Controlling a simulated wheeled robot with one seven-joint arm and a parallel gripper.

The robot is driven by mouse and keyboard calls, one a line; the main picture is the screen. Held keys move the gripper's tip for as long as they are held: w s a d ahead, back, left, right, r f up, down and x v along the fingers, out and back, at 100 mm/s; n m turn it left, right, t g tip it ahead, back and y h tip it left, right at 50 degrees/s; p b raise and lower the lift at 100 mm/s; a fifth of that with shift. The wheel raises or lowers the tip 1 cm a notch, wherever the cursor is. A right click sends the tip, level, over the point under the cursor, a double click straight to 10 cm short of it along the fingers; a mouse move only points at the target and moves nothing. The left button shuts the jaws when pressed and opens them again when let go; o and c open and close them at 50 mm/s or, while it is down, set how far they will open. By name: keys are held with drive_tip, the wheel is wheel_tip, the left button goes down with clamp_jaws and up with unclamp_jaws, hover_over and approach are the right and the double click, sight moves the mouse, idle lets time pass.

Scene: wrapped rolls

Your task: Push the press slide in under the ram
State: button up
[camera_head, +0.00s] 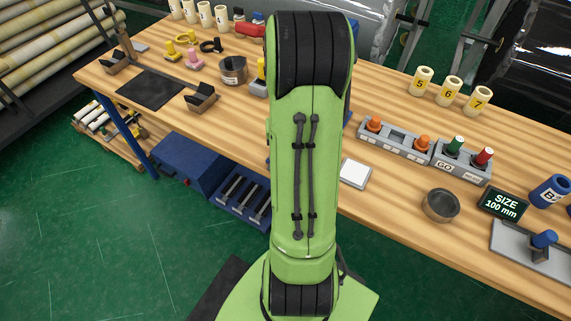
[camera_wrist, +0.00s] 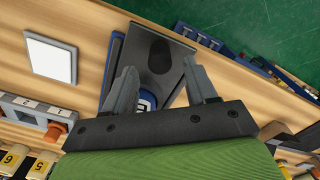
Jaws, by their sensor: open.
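In the wrist view a dark grey flat plate with a round hollow, which looks like the press slide (camera_wrist: 160,48), lies near the table's front edge. Blue parts (camera_wrist: 113,62) show along its left side, and a blue part with a white label shows lower down between my fingers. My gripper (camera_wrist: 160,72) is open and empty, its two grey fingers apart over the slide's near portion. I cannot tell whether they touch it. The ram cannot be made out. In the head view my green arm hides the slide, my gripper and most of the press.
A white square pad (camera_head: 355,173) lies right of my arm on the wooden table (camera_head: 395,205). Grey racks (camera_head: 395,139) with orange, green and red knobs stand behind it. A metal cup (camera_head: 440,205) and size display (camera_head: 503,203) are further right.

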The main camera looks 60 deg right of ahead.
wheel_tip(320, 180, down, 5)
drive_tip(key=shift+r+b, duration=0.15)
drive_tip(key=shift+b, duration=0.2)
clamp_jaws()
